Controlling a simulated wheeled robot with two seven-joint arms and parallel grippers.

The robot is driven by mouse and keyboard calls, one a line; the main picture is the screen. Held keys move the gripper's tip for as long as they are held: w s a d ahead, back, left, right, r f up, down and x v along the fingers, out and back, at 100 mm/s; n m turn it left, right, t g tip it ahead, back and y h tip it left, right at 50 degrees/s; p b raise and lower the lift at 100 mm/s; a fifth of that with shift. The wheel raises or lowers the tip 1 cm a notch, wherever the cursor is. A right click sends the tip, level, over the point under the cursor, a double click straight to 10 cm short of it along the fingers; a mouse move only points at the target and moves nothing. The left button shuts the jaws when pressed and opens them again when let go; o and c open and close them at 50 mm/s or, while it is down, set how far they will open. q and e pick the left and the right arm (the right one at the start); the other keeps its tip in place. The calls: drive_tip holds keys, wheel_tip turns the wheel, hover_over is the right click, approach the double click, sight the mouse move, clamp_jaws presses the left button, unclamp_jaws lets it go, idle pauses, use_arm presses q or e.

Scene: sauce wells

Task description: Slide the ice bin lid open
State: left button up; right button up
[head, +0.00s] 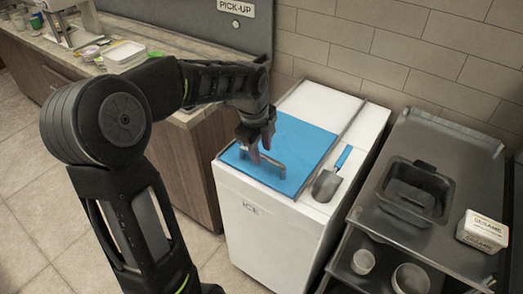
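The ice bin (262,235) is a white chest marked "ICE" on its front. Its blue lid (300,138) lies flat between side rails over the front part of the top, with a white section behind it. A grey bar handle (278,168) stands near the lid's front edge. My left gripper (260,153) points down at the handle, its dark fingers at the bar and partly covering it. I cannot tell whether they are closed on it. My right gripper is not in view.
A metal scoop with a blue grip (328,182) lies on the bin top right of the lid. A steel cart (425,240) with a dark pan (412,190) and a sesame tub (482,231) stands at right. A wooden counter (180,160) is at left.

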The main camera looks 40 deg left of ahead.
use_arm(q)
drive_tip(key=shift+w+f, duration=0.1)
drive_tip(key=shift+f, duration=0.35)
drive_tip(key=shift+c, duration=0.4)
clamp_jaws()
idle(0.8)
